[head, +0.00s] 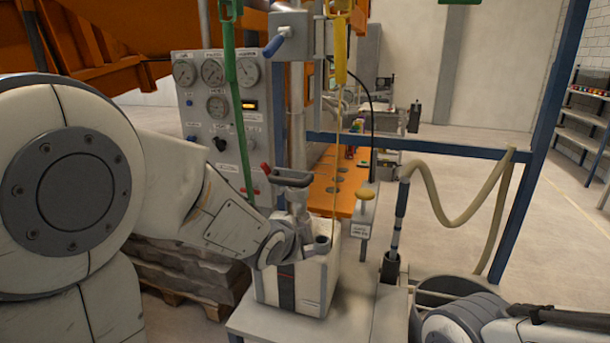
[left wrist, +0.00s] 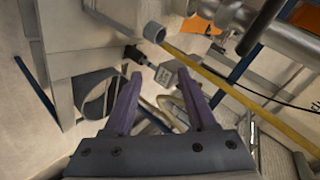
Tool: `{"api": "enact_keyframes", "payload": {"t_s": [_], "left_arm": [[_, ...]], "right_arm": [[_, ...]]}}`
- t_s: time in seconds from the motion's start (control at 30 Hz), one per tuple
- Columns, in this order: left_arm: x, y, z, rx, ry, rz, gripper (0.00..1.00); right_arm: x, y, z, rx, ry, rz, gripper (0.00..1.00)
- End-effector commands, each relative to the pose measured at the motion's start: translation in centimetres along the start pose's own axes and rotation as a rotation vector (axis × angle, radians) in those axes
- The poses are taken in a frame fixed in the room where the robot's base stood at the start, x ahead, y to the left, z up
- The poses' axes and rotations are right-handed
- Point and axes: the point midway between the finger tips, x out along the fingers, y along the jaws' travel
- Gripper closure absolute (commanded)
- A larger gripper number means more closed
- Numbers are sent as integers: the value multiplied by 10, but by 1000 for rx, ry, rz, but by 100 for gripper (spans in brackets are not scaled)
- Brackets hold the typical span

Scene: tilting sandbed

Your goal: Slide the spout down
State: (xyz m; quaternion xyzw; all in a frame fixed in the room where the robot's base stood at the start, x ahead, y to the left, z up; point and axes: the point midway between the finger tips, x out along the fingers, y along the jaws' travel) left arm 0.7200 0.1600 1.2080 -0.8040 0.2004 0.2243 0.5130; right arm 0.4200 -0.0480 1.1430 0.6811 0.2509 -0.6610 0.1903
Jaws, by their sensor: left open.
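A grey vertical tube (head: 297,140), which looks like the spout, hangs below a grey box with a blue-handled lever (head: 274,46).
A gauge panel (head: 218,110) stands behind my left arm. A pale box (head: 318,285) stands on the grey table below my wrist. A yellow handle (head: 340,50) hangs right of the tube. A beige hose (head: 455,225) and blue frame (head: 440,147) are at right.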

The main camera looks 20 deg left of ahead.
Motion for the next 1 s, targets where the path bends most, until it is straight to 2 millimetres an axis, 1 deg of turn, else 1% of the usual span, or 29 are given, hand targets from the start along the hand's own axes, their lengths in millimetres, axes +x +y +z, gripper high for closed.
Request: {"api": "enact_keyframes", "payload": {"t_s": [0.03, 0.1, 0.2, 0.3, 0.43, 0.53, 0.9, 1.0], "left_arm": [[2, -33, 15, 75, 3, -84, 43], [3, -67, 29, 192, 15, -192, 43], [0, -100, 43, 318, 19, -306, 43], [-3, -118, 51, 394, 19, -372, 43], [0, -128, 52, 431, 20, -401, 43], [10, -132, 49, 433, 23, -401, 43], [67, -155, 42, 431, 23, -398, 43], [78, -160, 41, 431, 23, -400, 43]], "right_arm": [[-8, -1, 0, 0, 0, 0, 43], [-12, -1, -1, 0, 0, 0, 43], [-15, -1, -1, 1, 0, 0, 43], [-17, -1, -1, 1, 0, 0, 43], [-20, -2, -1, 1, -1, 0, 43], [-25, -2, -1, 1, -1, 0, 43], [-53, -4, -3, 1, 0, 0, 43], [-58, -4, -3, 0, 0, 0, 43]]}}
